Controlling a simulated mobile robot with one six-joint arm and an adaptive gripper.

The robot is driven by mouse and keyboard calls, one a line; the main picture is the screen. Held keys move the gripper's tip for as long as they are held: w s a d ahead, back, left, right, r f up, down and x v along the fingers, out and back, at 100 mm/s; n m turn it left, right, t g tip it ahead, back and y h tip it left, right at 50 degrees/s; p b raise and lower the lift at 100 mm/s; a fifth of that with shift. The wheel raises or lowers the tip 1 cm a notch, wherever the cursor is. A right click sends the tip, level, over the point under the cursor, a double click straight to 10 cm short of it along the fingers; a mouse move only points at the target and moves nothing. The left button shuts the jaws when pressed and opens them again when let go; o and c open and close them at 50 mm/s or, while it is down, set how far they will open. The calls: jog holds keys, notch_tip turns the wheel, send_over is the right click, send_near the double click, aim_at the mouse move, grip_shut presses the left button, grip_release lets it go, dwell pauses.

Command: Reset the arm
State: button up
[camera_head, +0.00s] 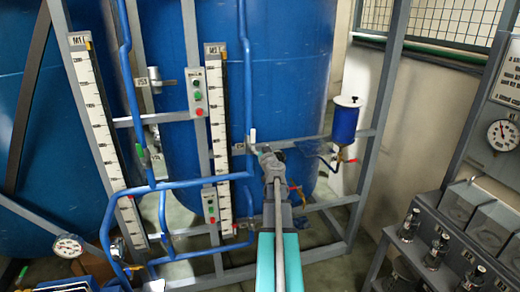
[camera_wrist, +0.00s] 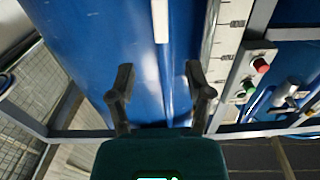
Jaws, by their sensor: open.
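My gripper (camera_wrist: 159,75) is open, with its two dark fingers apart and nothing between them in the wrist view. In the head view my gripper (camera_head: 268,152) is at the end of my outstretched arm, in front of the blue tank (camera_head: 262,60). It appears close to a blue vertical pipe (camera_head: 245,85) and a valve with a pale handle (camera_head: 252,136). Whether it touches them cannot be told. In the wrist view the blue tank (camera_wrist: 90,45) fills the space behind the fingers.
Level scales (camera_head: 217,95) and button boxes (camera_head: 196,92) are on the grey frame left of my gripper. A small blue vessel (camera_head: 345,120) hangs to the right. A gauge panel (camera_head: 501,135) and a bench with several dark-capped fittings (camera_head: 437,250) stand at far right.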

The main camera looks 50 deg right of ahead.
dwell(0.4)
jog(key=w+a+f+n+g+y, duration=0.1)
jog(key=w+a+f+n+y, duration=0.2)
jog(key=a, duration=0.9)
jog(key=w+a+f+n+g+y, duration=0.1)
jog(key=w+a+f+n+y, duration=0.15)
jog(key=w+a+y, duration=0.65)
jog(key=a+f+n+y, duration=0.15)
jog(key=a+f, duration=0.25)
jog(key=a, duration=1.1)
jog(key=s+a+f+g+h, duration=0.1)
jog(key=s+a+f+g, duration=0.2)
jog(key=a, duration=0.5)
jog(key=s+a+f+g+h+b, duration=0.1)
jog(key=s+a+f+g, duration=0.3)
jog(key=s+a, duration=0.4)
jog(key=s+a+f+g+h, duration=0.1)
jog(key=s+a+f+g, duration=0.2)
jog(key=a, duration=0.7)
jog(key=s+g, duration=0.2)
jog(key=shift+s+f+g, duration=0.2)
jog(key=shift+s+g, duration=0.1)
jog(key=shift+g, duration=0.1)
jog(key=shift+d, duration=0.2)
